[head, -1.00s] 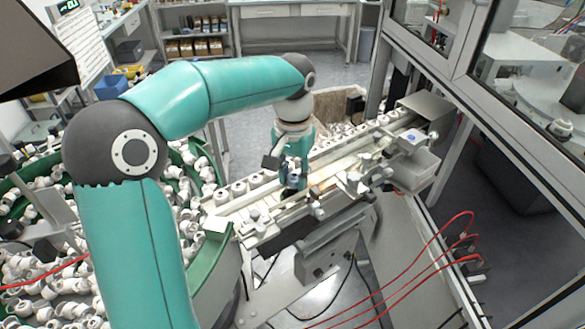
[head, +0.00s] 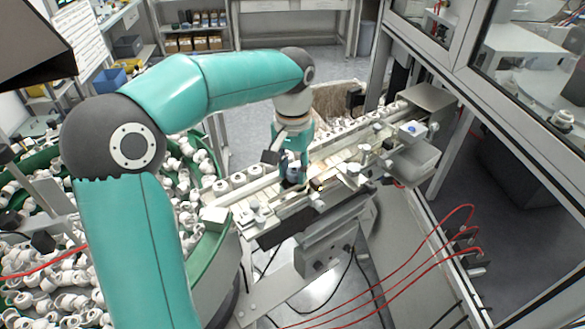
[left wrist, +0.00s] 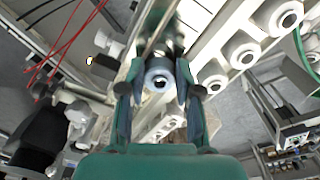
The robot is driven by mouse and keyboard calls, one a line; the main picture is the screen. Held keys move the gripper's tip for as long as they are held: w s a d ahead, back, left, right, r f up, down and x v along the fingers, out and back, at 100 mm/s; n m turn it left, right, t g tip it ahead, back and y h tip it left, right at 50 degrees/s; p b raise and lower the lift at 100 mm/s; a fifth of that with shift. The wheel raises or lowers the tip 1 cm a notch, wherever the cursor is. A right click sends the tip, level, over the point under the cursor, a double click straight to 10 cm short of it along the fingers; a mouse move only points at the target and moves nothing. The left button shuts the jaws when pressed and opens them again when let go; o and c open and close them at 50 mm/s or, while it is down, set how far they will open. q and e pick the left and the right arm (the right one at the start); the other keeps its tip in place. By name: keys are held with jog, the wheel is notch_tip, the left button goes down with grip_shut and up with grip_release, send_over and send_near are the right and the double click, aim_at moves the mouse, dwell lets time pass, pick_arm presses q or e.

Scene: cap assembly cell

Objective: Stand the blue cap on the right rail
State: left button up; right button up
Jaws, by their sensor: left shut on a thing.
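My left gripper (head: 291,180) is over the middle of the feeder's rails. In the left wrist view, its two fingers (left wrist: 160,90) are shut on the sides of a pale blue-grey cap (left wrist: 159,72), whose round end with a dark hole faces the camera. In the head view, the cap is mostly hidden by the gripper. A row of white caps stands on the rail (head: 262,183) at the far side. The nearer rail (head: 277,207) runs beside it, under or close to the gripper; I cannot tell whether the cap touches it. My right gripper is not in view.
A green-rimmed bowl (head: 226,262) full of white caps stands at the left. Clamps and small fittings (head: 352,172) line the near side of the rails. A box with a blue button (head: 412,131) and a glazed frame (head: 480,118) stand at the right. Red hoses hang at the lower right.

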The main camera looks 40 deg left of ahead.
pick_arm(q)
jog(key=shift+s+d+f, duration=0.1)
jog(key=shift+s+f, duration=0.05)
jog(key=shift+f, duration=0.3)
jog(key=shift+o, duration=0.2)
jog(key=shift+f, duration=0.1)
jog(key=shift+o, duration=1.1)
jog(key=shift+s+f+b, duration=0.1)
jog(key=shift+f+b, duration=0.15)
jog(key=shift+b, duration=0.05)
jog(key=o, duration=0.9)
jog(key=shift+w, duration=0.2)
jog(key=shift+c, duration=0.2)
jog(key=shift+r, duration=0.1)
jog(key=shift+r, duration=0.2)
